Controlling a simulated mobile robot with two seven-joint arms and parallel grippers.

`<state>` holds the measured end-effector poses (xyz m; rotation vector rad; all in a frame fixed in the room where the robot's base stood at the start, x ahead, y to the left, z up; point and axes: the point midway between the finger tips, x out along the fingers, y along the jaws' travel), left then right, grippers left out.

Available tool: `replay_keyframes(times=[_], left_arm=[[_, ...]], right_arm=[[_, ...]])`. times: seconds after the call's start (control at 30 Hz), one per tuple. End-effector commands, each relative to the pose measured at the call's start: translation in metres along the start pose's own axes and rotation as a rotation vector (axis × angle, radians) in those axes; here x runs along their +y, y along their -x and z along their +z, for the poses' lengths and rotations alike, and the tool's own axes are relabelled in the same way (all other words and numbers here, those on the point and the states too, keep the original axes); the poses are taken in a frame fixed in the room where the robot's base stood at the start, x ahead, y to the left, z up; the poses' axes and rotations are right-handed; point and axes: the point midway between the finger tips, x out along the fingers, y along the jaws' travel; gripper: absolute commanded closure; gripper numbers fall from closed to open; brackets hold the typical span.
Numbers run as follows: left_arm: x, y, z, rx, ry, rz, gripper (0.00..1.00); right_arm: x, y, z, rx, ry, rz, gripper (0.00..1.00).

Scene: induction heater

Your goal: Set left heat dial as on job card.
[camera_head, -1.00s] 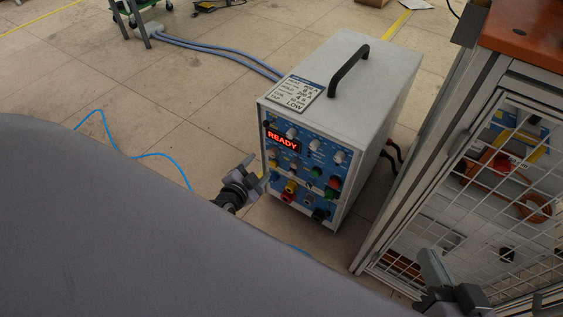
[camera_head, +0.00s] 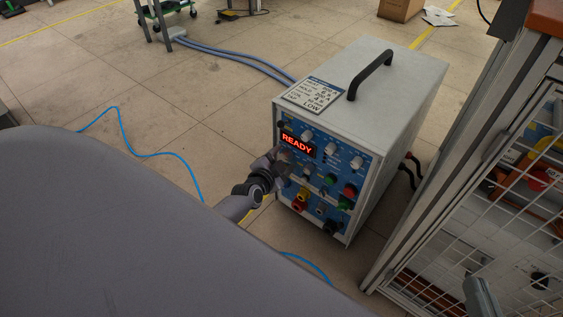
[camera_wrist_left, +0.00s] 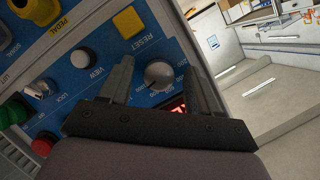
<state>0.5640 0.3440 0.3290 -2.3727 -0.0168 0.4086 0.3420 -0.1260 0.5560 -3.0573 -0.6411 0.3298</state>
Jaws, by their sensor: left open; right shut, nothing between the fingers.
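The induction heater (camera_head: 375,105) is a pale box with a blue front panel and a lit red READY display (camera_head: 297,144). The job card (camera_head: 313,95) lies on its top; LOW is readable, smaller lines are blurred. My left gripper (camera_head: 284,160) is at the panel's left side, just below the display. In the left wrist view its open fingers (camera_wrist_left: 162,88) stand either side of a grey round dial (camera_wrist_left: 158,74) with a printed scale; contact cannot be told. Which heat dial this is, I cannot tell. Part of my right gripper (camera_head: 480,298) shows at lower right.
More grey knobs (camera_head: 331,148) line the upper panel. A mesh-sided cabinet (camera_head: 480,200) stands right of the heater. Blue cable (camera_head: 150,154) lies on open floor at left.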

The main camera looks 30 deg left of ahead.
Motion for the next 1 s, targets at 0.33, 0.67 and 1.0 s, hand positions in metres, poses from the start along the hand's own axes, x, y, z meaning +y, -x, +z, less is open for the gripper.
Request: replay_keyframes(times=[0.33,0.67,1.0], left_arm=[[-0.0004,0.0002,-0.0001,0.000,0.000,0.000,0.90],[-0.0006,0.0002,0.0002,0.001,0.026,0.011,0.94],[-0.0018,-0.0001,0.0014,0.011,0.213,0.082,0.94]], right_arm=[[0.0000,0.0001,-0.0004,0.000,0.000,0.000,1.00],[0.0000,0.0000,0.0000,-0.001,0.000,0.000,1.00],[0.0008,-0.0004,0.0020,0.002,0.008,0.004,1.00]])
